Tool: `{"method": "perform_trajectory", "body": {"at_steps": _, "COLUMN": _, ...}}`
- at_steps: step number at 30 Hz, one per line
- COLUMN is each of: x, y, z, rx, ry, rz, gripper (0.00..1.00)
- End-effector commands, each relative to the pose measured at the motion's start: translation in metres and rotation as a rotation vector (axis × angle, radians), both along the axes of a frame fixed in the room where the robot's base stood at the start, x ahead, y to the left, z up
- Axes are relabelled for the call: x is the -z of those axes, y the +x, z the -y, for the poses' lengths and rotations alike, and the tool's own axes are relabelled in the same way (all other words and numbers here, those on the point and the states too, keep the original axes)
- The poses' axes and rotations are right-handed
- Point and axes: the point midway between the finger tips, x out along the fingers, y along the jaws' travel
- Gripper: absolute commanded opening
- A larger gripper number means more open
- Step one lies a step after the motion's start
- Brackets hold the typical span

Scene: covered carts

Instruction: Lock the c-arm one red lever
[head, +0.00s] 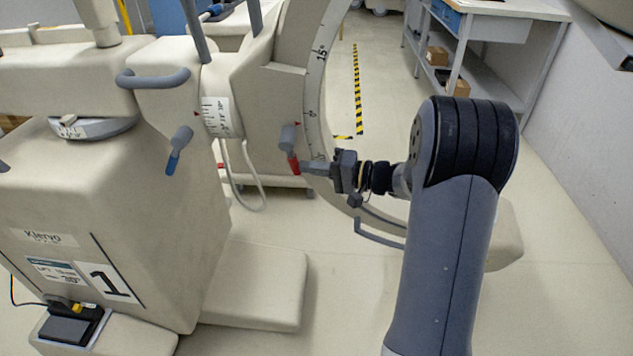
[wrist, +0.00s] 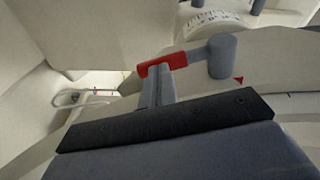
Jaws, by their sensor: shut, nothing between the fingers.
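The C-arm one (head: 150,210) is a beige machine on the left in the head view, with a "1" label on its side. Its red lever (head: 293,163) hangs from a grey knob beside the curved scale. In the wrist view the red lever (wrist: 163,64) points left from a grey round hub (wrist: 222,56), and a small red triangle mark sits below the hub. My gripper (head: 306,167) reaches in from the right with its fingertips at the lever. In the wrist view my gripper (wrist: 157,84) is shut, its tips at the lever's red end; whether they touch it I cannot tell.
A blue-tipped lever (head: 178,150) hangs to the left on the same machine. The curved C-arm (head: 325,60) runs behind my gripper, and a grey handle bar (head: 378,235) lies below it. A workbench (head: 490,12) stands at the back right. The floor between is clear.

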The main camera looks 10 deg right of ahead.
Motion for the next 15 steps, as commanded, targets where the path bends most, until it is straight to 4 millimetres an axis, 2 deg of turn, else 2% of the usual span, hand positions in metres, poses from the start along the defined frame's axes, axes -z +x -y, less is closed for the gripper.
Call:
{"method": "perform_trajectory", "body": {"at_steps": 1, "x": 0.012, "y": 0.001, "z": -0.003, "rx": -0.011, "ry": 0.027, "rz": 0.009, "gripper": 0.00}}
{"method": "perform_trajectory", "body": {"at_steps": 12, "x": 0.020, "y": 0.011, "z": -0.022, "rx": -0.082, "ry": 0.267, "rz": 0.085, "gripper": 0.00}}
{"method": "perform_trajectory", "body": {"at_steps": 15, "x": 0.018, "y": 0.012, "z": -0.029, "rx": -0.082, "ry": 0.261, "rz": 0.087, "gripper": 0.00}}
